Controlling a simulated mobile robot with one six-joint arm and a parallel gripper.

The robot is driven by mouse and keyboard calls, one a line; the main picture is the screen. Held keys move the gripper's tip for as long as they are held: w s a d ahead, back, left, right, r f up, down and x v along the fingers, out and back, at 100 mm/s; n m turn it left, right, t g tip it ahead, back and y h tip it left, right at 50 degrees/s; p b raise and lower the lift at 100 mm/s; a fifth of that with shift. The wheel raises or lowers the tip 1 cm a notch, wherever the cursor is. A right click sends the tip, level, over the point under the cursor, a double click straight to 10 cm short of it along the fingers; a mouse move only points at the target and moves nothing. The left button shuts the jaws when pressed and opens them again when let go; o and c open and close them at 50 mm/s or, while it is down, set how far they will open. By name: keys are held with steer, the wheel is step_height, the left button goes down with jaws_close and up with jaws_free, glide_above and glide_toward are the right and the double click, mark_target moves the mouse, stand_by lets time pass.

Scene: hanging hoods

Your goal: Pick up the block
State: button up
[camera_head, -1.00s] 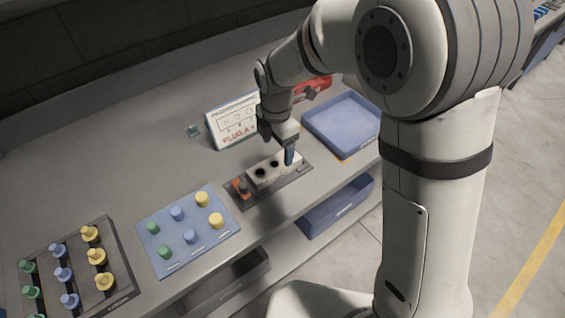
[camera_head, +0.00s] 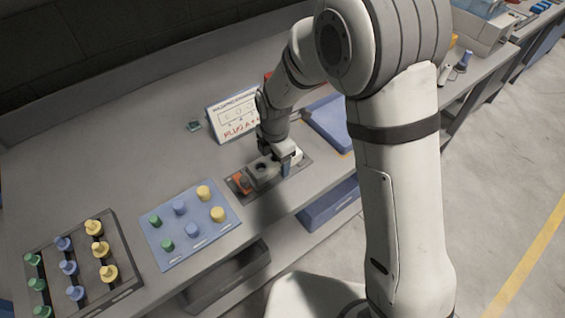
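The block (camera_head: 261,171) is pale, with dark round holes in its top. It sits on a dark fixture plate (camera_head: 301,171) near the front edge of the grey bench. My gripper (camera_head: 281,165) is down over the right part of the block and hides some of it. One blue-tipped finger shows at the block's front side. The far finger is hidden, so I cannot tell whether the fingers touch or grip the block.
An orange-red part (camera_head: 241,182) sits left of the block on the plate. A blue board (camera_head: 190,243) with coloured pegs and a dark peg rack (camera_head: 125,283) lie further left. A sign (camera_head: 233,118) and a blue tray (camera_head: 328,122) stand behind.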

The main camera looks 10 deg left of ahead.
steer(key=c, duration=1.3)
